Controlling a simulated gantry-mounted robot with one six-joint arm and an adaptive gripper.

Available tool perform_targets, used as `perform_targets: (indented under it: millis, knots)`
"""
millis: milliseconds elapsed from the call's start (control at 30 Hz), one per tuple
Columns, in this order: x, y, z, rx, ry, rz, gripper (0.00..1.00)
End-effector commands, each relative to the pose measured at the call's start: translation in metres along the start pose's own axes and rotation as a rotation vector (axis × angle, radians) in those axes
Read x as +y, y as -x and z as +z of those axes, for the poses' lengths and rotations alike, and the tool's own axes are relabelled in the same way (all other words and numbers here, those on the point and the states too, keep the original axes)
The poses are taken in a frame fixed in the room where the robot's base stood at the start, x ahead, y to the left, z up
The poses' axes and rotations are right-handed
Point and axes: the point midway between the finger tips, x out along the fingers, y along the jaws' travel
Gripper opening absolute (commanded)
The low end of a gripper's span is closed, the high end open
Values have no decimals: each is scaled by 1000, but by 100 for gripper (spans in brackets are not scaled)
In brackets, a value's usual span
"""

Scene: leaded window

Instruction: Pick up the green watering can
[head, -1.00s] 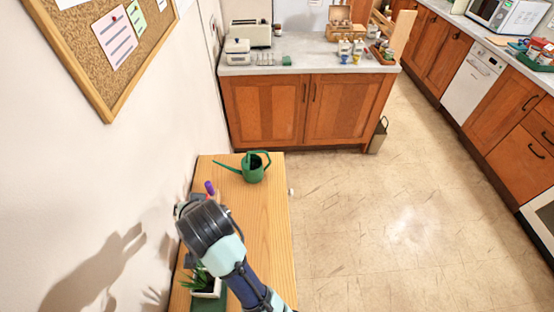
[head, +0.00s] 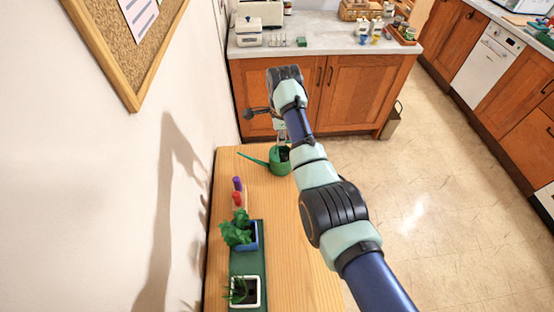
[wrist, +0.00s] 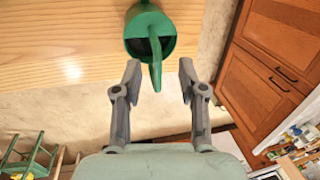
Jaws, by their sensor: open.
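The green watering can (head: 279,160) stands upright at the far end of the wooden table, its spout pointing left in the head view. In the wrist view the can (wrist: 150,32) is at the top centre, with its handle extending down toward the gap between the fingers. My gripper (wrist: 158,80) is open and empty, its two fingers on either side of the handle's lower end. I cannot tell the height between fingers and handle. In the head view my arm hides part of the can, and the gripper (head: 281,132) is hardly distinguishable.
The wooden table (head: 300,240) holds a green tray (head: 248,270) with a leafy plant (head: 238,229) and a white-potted plant (head: 245,292). Red and purple items (head: 238,192) stand behind them. A wooden cabinet (head: 350,92) is beyond the table, and the wall is at left.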

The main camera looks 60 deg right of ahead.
Motion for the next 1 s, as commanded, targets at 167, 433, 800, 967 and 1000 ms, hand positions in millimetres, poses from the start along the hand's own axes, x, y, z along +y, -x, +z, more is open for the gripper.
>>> perform_targets:
  millis: [167,433,800,967,1000]
  knots:
    - [2,-13,-2,0,1,1,41]
    - [4,-54,-5,-1,2,-1,41]
    - [4,-54,-5,-1,3,-2,18]
    - [4,-54,-5,-1,3,-2,0]
    - [4,-54,-5,-1,3,-2,0]
